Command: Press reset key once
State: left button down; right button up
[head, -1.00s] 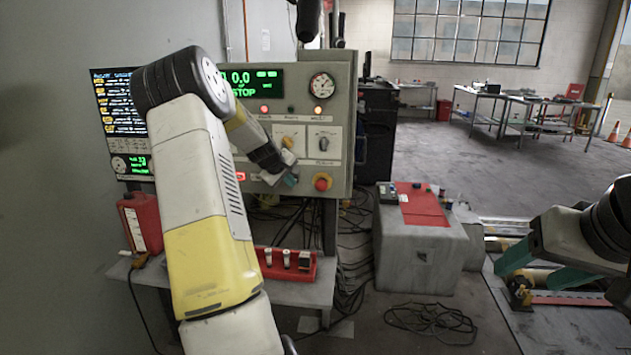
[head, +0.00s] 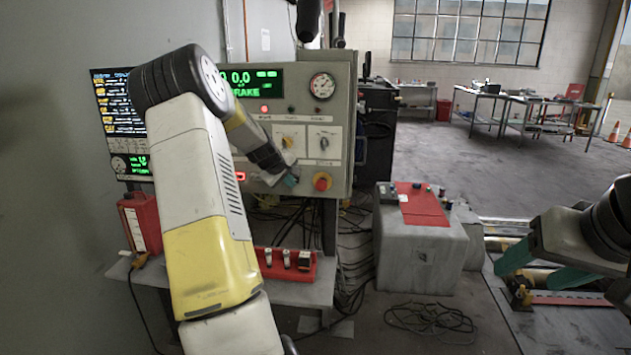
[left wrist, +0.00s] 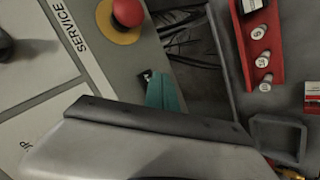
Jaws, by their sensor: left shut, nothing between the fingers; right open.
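The grey control panel (head: 344,150) stands at the back left with a green display (head: 252,80) reading 0.0 and BRAKE. My left gripper (head: 291,180) is shut and empty, with its teal fingertips at the panel's lower part, left of the red emergency button (head: 322,182). In the left wrist view the shut fingertips (left wrist: 166,92) are beside a small dark key with a white mark (left wrist: 145,78). Its label is not readable, and I cannot tell whether they touch. My right gripper (head: 545,268) is open and empty at the far right.
A red switch (head: 241,176) glows left of my left gripper. A red tray (head: 290,274) with several small parts lies on the shelf below. A grey box (head: 420,250) with a red top stands to the right. Cables lie on the floor.

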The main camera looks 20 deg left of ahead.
pick_arm(q)
jog(key=shift+s+d, duration=0.1)
jog(key=shift+s, duration=0.25)
jog(key=s, duration=0.2)
jog(key=s+d, duration=0.1)
jog(key=s, duration=0.2)
jog(key=shift+d, duration=0.1)
dwell(0.8)
jog(key=s+d+r+m+g+h, duration=0.1)
jog(key=s+d+r+m, duration=0.3)
jog(key=d, duration=0.5)
jog(key=s+d+r+m+g, duration=0.1)
jog(key=s+d+r+m, duration=0.2)
jog(key=s+d+r, duration=0.45)
jog(key=s+d+m, duration=0.3)
jog(key=s+d, duration=0.2)
jog(key=s, duration=0.6)
jog(key=s+d+m+h, duration=0.1)
jog(key=s+d+m, duration=0.2)
jog(key=s+d, duration=0.3)
jog(key=s, duration=0.4)
jog(key=shift+s+r+g+h, duration=0.15)
jog(key=shift+s+g+h, duration=0.15)
jog(key=shift+s+g, duration=0.1)
